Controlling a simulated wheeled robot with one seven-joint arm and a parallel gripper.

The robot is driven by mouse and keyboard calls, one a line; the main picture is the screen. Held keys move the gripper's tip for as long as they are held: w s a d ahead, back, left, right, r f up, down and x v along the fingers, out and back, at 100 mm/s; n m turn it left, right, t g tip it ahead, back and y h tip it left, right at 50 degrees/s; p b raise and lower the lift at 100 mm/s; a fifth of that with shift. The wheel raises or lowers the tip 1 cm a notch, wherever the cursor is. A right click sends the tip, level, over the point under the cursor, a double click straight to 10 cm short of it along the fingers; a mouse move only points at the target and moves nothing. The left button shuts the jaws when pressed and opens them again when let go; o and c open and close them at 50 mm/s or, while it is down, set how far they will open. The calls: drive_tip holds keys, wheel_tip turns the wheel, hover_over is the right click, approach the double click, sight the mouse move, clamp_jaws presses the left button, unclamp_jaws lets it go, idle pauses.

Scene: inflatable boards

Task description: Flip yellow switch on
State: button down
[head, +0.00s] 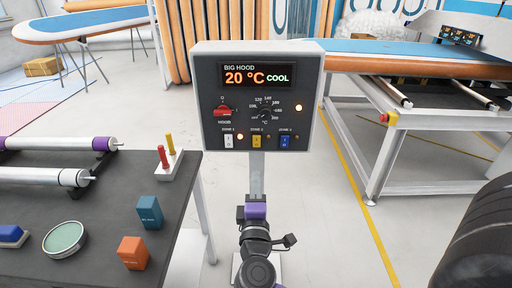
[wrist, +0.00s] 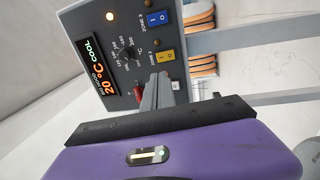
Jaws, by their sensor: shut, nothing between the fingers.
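The yellow switch (head: 256,141) is the middle one of three in the bottom row of the grey control panel (head: 199,95). It also shows in the wrist view (wrist: 165,56), just beyond my fingertips. The small lamp beside it looks dark. My gripper (wrist: 158,82) is shut and empty, its fingers pointing at the panel's switch row. Its purple body shows below the panel in the head view. I cannot tell whether the fingertips touch the panel.
A blue switch (head: 286,141) sits right of the yellow one. The display (head: 257,76) reads 20 °C COOL. A dark table (head: 100,200) stands left, a white-framed bench (head: 430,160) right.

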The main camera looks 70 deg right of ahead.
sight(257, 138)
drive_tip(key=p+x, duration=0.3)
drive_tip(key=x, duration=1.1)
drive_tip(key=shift+p, duration=0.35)
drive_tip(key=shift+w, duration=0.1)
drive_tip(key=r+p, duration=0.1)
drive_tip(key=p, duration=0.2)
drive_tip(key=shift+w+d+y, duration=0.1)
drive_tip(key=shift+d+y, duration=0.1)
drive_tip(key=shift+y, duration=0.2)
drive_tip(key=shift+f+b, duration=0.3)
drive_tip(key=shift+f, duration=0.05)
